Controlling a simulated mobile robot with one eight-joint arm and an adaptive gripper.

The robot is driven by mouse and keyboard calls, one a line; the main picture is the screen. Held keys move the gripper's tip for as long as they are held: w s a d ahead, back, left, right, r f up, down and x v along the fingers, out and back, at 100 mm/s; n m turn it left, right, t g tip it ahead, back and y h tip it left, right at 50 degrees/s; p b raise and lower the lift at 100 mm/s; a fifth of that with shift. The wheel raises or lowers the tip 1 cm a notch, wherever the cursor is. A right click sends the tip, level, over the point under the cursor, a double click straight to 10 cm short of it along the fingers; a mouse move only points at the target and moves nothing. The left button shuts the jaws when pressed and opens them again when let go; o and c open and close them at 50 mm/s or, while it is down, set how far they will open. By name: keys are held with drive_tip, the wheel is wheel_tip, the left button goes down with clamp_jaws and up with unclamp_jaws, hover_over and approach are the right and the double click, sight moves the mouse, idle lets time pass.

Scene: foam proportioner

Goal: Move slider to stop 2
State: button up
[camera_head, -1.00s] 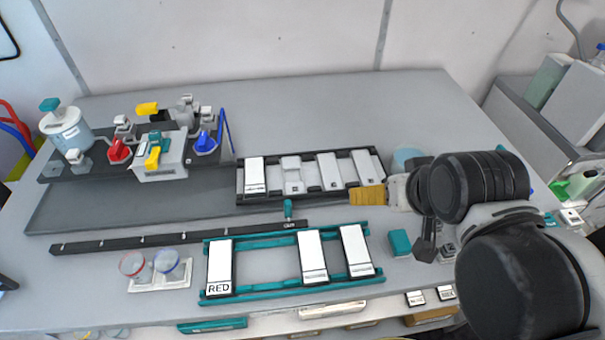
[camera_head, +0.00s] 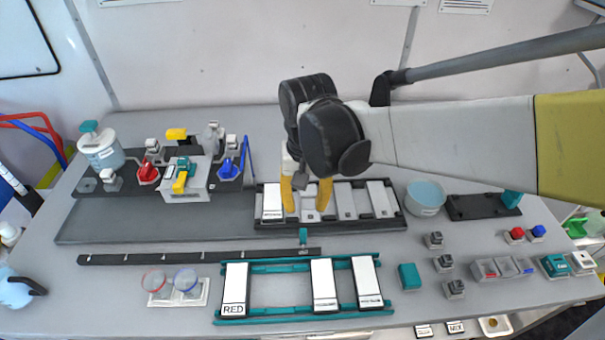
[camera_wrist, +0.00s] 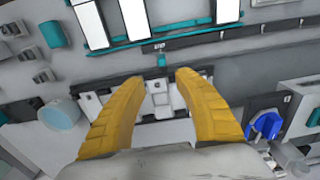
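The slider (camera_head: 303,236) is a small teal knob at the right end of a long dark rail (camera_head: 180,255) with several light stop marks. In the wrist view the slider (camera_wrist: 161,60) shows just beyond the fingertips, roughly centred between them. My gripper (camera_head: 306,210) has two yellow fingers, spread apart with nothing held. In the head view it is over the black card rack, behind the slider and apart from it. The fingers also fill the middle of the wrist view (camera_wrist: 160,76). The marks are too small to read.
The black rack (camera_head: 370,223) with white cards lies below the fingers. A teal rack (camera_head: 290,318) with white cards lies in front of the rail. Two clear cups (camera_head: 172,283) stand in front of the rail. A valve panel (camera_head: 110,190) stands at the left.

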sight(303, 231)
drive_tip(key=shift+a+f, duration=0.25)
drive_tip(key=shift+a, duration=0.05)
wheel_tip(303, 231, down, 11)
drive_tip(key=b, duration=0.3)
drive_tip(key=shift+r+b, duration=0.2)
drive_tip(key=shift+b, duration=0.2)
clamp_jaws()
